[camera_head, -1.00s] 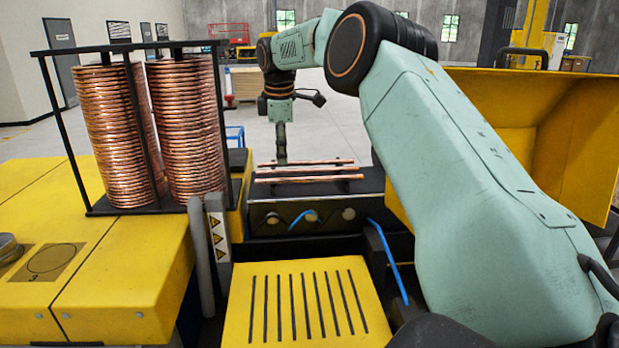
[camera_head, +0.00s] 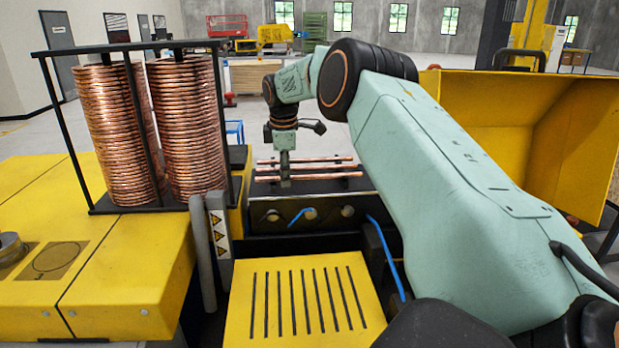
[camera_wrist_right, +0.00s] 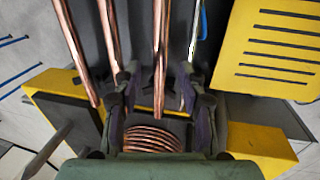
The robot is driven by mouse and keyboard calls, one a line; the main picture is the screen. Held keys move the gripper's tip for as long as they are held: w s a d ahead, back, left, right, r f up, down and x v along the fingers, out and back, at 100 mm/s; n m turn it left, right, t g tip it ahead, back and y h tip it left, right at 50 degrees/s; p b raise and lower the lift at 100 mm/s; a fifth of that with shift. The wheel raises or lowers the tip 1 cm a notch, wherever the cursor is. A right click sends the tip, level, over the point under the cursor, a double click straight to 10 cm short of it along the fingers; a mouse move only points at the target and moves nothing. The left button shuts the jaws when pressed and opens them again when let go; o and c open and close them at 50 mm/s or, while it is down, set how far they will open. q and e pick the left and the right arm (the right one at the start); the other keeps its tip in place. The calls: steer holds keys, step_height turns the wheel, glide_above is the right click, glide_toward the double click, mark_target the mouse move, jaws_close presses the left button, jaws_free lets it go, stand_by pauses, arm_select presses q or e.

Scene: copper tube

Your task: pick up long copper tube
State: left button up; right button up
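Copper tubes lie roughly parallel on a black rack. The front tube (camera_head: 325,176) looks the longest in the head view; behind it are a middle tube (camera_head: 318,167) and a back tube (camera_head: 325,159). My right gripper (camera_head: 285,181) points down over the left part of the tubes. In the right wrist view my right gripper (camera_wrist_right: 155,80) is open, and the front tube (camera_wrist_right: 160,40) runs between its fingers. The middle tube (camera_wrist_right: 109,35) passes outside the left finger, which hides its end. The back tube (camera_wrist_right: 75,45) lies further left. Contact with the front tube cannot be told. My left gripper is not in view.
A black frame with two copper coil stacks (camera_head: 185,130) stands left of the rack. A grey post with warning signs (camera_head: 218,230) stands in front. A yellow slotted plate (camera_head: 300,308) is nearest. A large yellow bin (camera_head: 570,130) is at the right.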

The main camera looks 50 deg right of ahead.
steer(key=shift+a+r, duration=0.15)
steer(key=shift+a, duration=0.2)
steer(key=shift+c, duration=1.3)
steer(key=shift+d+f, duration=0.25)
steer(key=shift+d, duration=0.3)
jaws_close()
steer(key=shift+a+r, duration=0.15)
steer(key=shift+a, duration=0.2)
steer(key=shift+w+d+r, duration=0.1)
steer(key=shift+d+r, duration=0.05)
steer(key=shift+r, duration=0.15)
step_height(320, 180, up, 9)
